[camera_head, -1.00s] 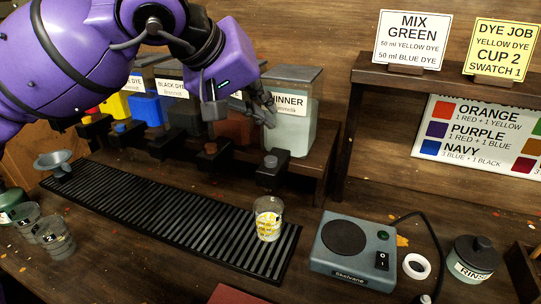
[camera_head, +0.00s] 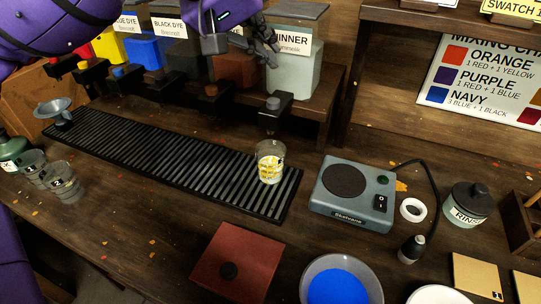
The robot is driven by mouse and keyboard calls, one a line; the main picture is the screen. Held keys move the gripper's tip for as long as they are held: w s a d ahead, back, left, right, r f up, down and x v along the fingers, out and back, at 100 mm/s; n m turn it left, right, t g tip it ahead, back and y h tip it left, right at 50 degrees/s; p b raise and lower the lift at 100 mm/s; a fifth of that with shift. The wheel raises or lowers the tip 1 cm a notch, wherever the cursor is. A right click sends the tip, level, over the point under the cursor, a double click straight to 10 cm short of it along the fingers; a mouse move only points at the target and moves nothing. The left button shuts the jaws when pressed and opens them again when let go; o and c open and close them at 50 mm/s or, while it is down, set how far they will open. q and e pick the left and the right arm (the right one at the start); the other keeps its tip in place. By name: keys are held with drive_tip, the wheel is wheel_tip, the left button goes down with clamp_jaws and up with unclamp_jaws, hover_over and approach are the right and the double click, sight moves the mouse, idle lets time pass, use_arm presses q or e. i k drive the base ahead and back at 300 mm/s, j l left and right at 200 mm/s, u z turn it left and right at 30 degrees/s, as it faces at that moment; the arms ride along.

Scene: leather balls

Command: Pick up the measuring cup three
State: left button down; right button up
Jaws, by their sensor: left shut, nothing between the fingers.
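Two clear measuring cups stand close together at the left edge of the bench, a front one (camera_head: 64,184) and one behind it (camera_head: 33,167). Their small dark labels are too small to read surely. Another clear cup (camera_head: 270,163), with yellow in or on it, stands on the right end of the black slatted mat (camera_head: 150,150). I cannot tell which cup is number three. My left gripper (camera_head: 271,55) is shut and empty at the top, in front of the thinner container (camera_head: 297,70), well away from the left cups. My right gripper is out of view.
Dye containers with dark taps line the back shelf. A metal funnel (camera_head: 55,110) and a green bottle (camera_head: 12,150) are near the left cups. A scale-like device (camera_head: 350,190), red box (camera_head: 238,262) and bowl of blue (camera_head: 336,284) are to the right. Bench front left is clear.

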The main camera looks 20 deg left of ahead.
sight(269, 153)
drive_tip(key=k, duration=1)
